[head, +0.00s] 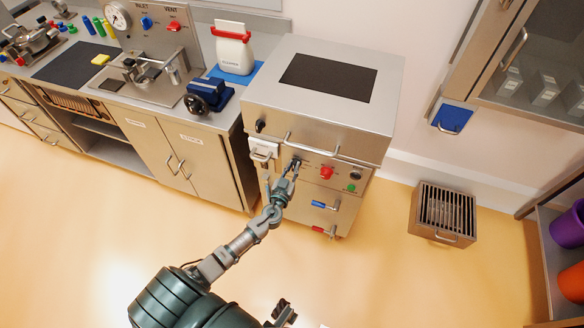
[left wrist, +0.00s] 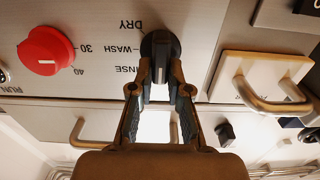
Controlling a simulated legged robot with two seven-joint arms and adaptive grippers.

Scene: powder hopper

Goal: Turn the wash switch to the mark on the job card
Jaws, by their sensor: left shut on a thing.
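The wash switch is a black knob (left wrist: 161,48) on the steel front of the washer cabinet (head: 318,115). The words DRY, WASH and RINSE stand beside it, upside down in the left wrist view. My left gripper (head: 294,165) is at the knob, and its fingertips (left wrist: 160,82) are closed on the knob's grip bar. The fingers cover part of the knob, and I cannot tell which word it points to. My right gripper (head: 283,312) shows small and dark at the bottom of the head view. No job card can be read.
A red knob (head: 326,172) with number marks sits beside the switch. A green button (head: 351,188), blue lever (head: 319,204) and red lever (head: 323,230) are on the same front. A handled plate (left wrist: 262,75) is close on the other side. A slotted box (head: 443,213) stands on the floor.

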